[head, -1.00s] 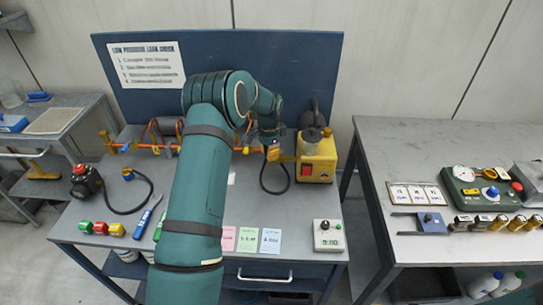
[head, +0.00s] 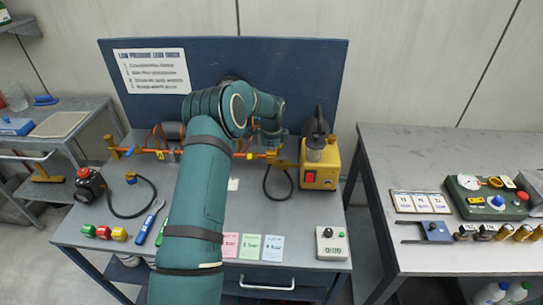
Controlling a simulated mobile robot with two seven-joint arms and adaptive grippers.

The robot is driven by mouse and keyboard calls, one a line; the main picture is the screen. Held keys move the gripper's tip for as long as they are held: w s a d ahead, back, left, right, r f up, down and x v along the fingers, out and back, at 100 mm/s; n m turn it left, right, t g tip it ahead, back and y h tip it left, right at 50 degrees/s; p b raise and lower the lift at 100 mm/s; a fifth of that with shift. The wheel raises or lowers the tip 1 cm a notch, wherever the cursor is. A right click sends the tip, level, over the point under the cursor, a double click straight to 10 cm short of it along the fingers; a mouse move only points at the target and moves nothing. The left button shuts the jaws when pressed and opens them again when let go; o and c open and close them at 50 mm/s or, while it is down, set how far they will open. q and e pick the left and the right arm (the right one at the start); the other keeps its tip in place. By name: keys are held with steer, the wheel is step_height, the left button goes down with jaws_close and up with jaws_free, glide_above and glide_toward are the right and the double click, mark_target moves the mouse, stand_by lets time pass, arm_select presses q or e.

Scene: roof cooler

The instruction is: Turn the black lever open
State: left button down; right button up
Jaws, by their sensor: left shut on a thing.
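A copper-orange pipe (head: 200,153) with brass and yellow fittings runs along the back of the blue-grey bench. My left arm reaches over the bench from the front. My left gripper (head: 271,142) points down at the right end of this pipe, beside the yellow pump (head: 320,168). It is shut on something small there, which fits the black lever. The lever itself is hidden behind the dark gripper, so its angle cannot be told. My right gripper is not in view.
A black hose (head: 268,185) hangs below the gripper. A blue back panel (head: 225,65) stands close behind. A second bench (head: 400,160) stands right.

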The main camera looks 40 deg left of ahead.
arm_select(q)
steer(key=shift+f, duration=0.15)
steer(key=c, duration=0.9)
jaws_free()
step_height(320, 180, up, 12)
